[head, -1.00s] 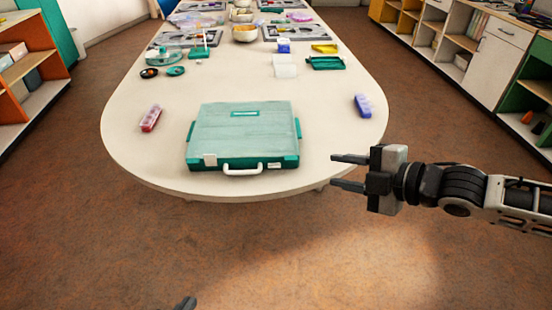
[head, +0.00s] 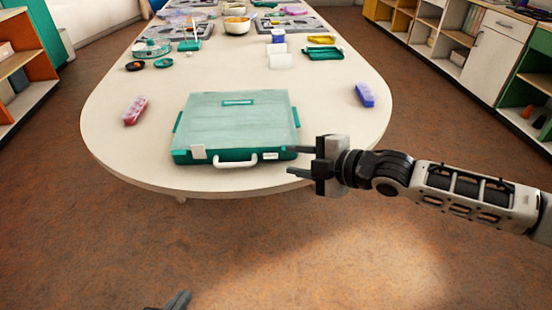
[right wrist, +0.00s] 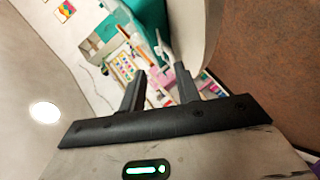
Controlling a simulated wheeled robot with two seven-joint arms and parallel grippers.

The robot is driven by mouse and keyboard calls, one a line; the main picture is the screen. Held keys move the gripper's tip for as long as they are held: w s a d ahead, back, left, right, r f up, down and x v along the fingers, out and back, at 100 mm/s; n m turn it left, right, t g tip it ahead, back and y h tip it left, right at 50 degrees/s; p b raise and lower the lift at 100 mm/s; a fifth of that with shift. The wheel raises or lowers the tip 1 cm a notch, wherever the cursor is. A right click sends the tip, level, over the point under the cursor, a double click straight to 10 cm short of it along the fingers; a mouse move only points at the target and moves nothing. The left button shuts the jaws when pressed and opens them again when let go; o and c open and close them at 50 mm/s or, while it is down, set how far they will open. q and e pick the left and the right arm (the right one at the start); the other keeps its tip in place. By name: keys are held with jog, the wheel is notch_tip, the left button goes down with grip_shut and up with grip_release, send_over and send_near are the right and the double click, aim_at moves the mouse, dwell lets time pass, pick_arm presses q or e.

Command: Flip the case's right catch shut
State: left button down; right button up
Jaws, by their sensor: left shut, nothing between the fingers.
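The closed teal case (head: 236,118) lies flat near the table's front edge, its white handle (head: 236,160) facing me. The white left catch (head: 198,152) stands up against the lid's front edge. The right catch (head: 270,155) shows as a smaller pale piece low on the front; its exact position is too small to tell. My right gripper (head: 289,160) is open and empty, its fingers pointing left at the case's front right corner, near the right catch. Its spread fingers also show in the right wrist view (right wrist: 160,88). My left gripper (head: 180,299) is shut and empty at the bottom edge.
On the table (head: 120,95), a pink bead box (head: 135,110) lies left of the case and a purple one (head: 365,95) to the right. Cups, trays and bowls stand farther back. The floor in front of the table is clear.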

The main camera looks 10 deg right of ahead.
aim_at(268, 156)
jog(key=x, duration=0.6)
jog(key=shift+a+f+b, duration=0.1)
jog(key=shift+b, duration=0.2)
jog(key=shift+c, duration=0.3)
